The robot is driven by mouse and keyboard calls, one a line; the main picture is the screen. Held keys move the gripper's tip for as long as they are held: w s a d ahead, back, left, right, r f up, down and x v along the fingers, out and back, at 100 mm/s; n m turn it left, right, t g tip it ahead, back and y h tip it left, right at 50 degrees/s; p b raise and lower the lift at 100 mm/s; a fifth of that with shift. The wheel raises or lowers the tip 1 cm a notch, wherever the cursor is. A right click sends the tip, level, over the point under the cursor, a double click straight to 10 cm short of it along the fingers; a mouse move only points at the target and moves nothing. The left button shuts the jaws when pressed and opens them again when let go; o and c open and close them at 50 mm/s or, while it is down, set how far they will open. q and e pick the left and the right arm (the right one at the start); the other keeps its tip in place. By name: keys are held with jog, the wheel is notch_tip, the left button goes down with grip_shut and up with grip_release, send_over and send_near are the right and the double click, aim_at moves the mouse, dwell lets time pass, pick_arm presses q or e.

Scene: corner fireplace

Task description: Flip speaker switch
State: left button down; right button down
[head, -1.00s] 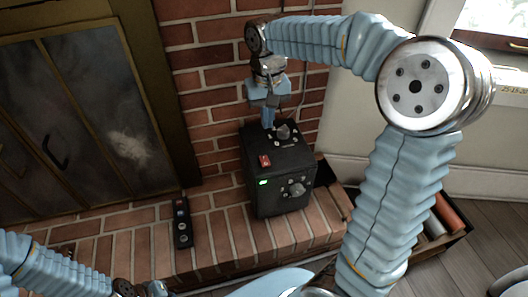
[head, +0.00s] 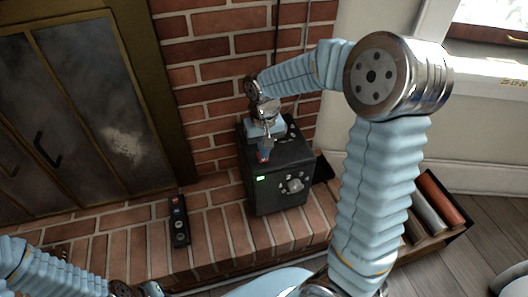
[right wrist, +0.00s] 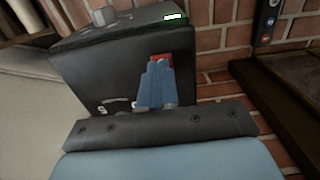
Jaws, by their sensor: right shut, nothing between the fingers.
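The black speaker box (head: 280,190) stands on the brick hearth, with a lit green light (head: 260,178) and a knob on its front. Its red switch (head: 263,156) is on the top near the front edge, mostly hidden by my right gripper in the head view. In the right wrist view, part of the red switch (right wrist: 160,58) shows just beyond the fingertips. My right gripper (head: 264,150) is shut and empty, its tips at the switch; I cannot tell whether they touch it. My left arm shows at the lower left, but its fingers are not visible.
A dark remote-like panel (head: 180,222) lies on the hearth left of the speaker. The brick wall (head: 212,72) rises behind, and fireplace doors (head: 75,110) stand at left. A wooden crate with rolls (head: 440,200) is at right, partly behind my right arm.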

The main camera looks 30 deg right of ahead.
jog(key=shift+f, duration=0.4)
